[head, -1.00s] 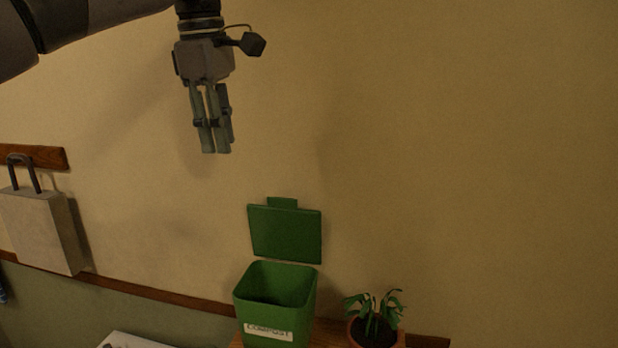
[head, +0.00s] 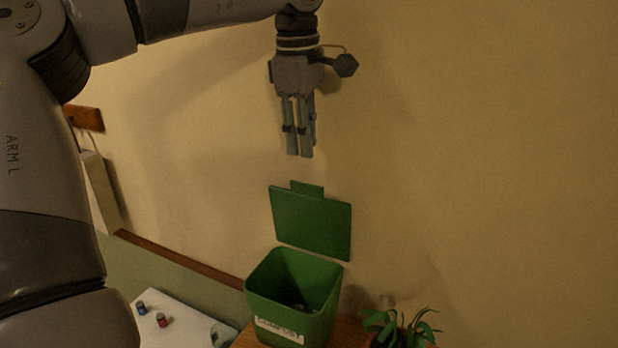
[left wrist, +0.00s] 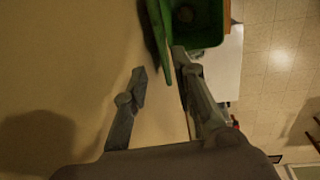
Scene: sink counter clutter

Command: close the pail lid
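The green pail (head: 292,318), labelled as compost, stands on a wooden surface in the head view. Its green lid (head: 312,222) stands open, nearly upright at the pail's back edge by the wall. My left gripper (head: 299,155) points down above the lid's top edge, apart from it and empty. In the left wrist view the fingers of my left gripper (left wrist: 158,62) are spread. The lid (left wrist: 161,40) shows there nearly edge-on, beyond the fingertips, with the pail (left wrist: 207,38) to its right. My right gripper is not in view.
A potted plant (head: 414,328) stands right of the pail. A white surface (head: 185,312) with small jars (head: 162,320) is at the lower left. A pale bag (head: 99,192) hangs on the wall. The wall is close behind the lid. Air above the pail is clear.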

